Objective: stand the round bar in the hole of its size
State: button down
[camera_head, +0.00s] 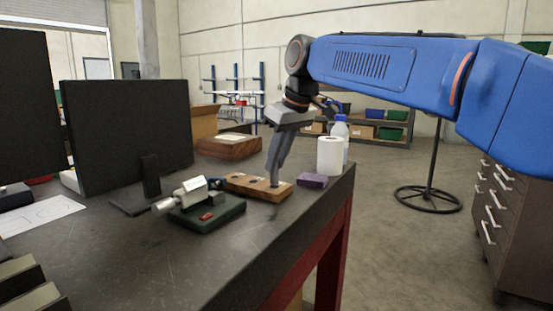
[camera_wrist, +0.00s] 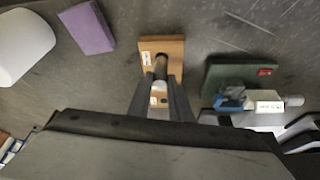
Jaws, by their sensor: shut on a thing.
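A wooden block (camera_head: 245,184) with several holes and small white labels lies near the right edge of the dark workbench. It also shows in the wrist view (camera_wrist: 175,46). My gripper (camera_head: 275,180) points down over the right end of the block. In the wrist view my gripper (camera_wrist: 161,84) is shut on the round bar (camera_wrist: 160,70), a short dark and grey cylinder between the fingertips. The bar is over the block. Whether its lower end is inside a hole or above it I cannot tell. The fingers hide the bar in the head view.
A purple block (camera_head: 312,181), a white roll (camera_head: 330,156) and a bottle (camera_head: 341,129) stand to the right, near the bench edge. A green-based device (camera_head: 222,217) is close at the left. A monitor (camera_head: 125,135) stands behind it.

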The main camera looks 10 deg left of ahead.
jog(key=shift+f, duration=1.3)
dwell(1.1)
jog(key=c, duration=1.5)
grip_release()
jog(key=shift+c, duration=0.2)
jog(key=v, duration=1.7)
jog(key=s+d+f+m+t, duration=0.15)
jog(key=d+f+m, duration=0.4)
jog(key=d, duration=0.85)
jog(key=s+d+f+m+h, duration=0.1)
jog(key=s+d+f+m, duration=0.1)
jog(key=s+d+f, duration=0.5)
jog(key=s+d+f+m+h, duration=0.1)
jog(key=s+d+f, duration=0.7)
jog(key=f, duration=0.9)
jog(key=s+d+f+m+h, duration=0.2)
jog(key=s+d+f, duration=0.6)
jog(key=f, duration=0.4)
jog(key=shift+d+f+m+t, duration=0.3)
jog(key=shift+d+m+t, duration=0.2)
jog(key=shift+m, duration=0.25)
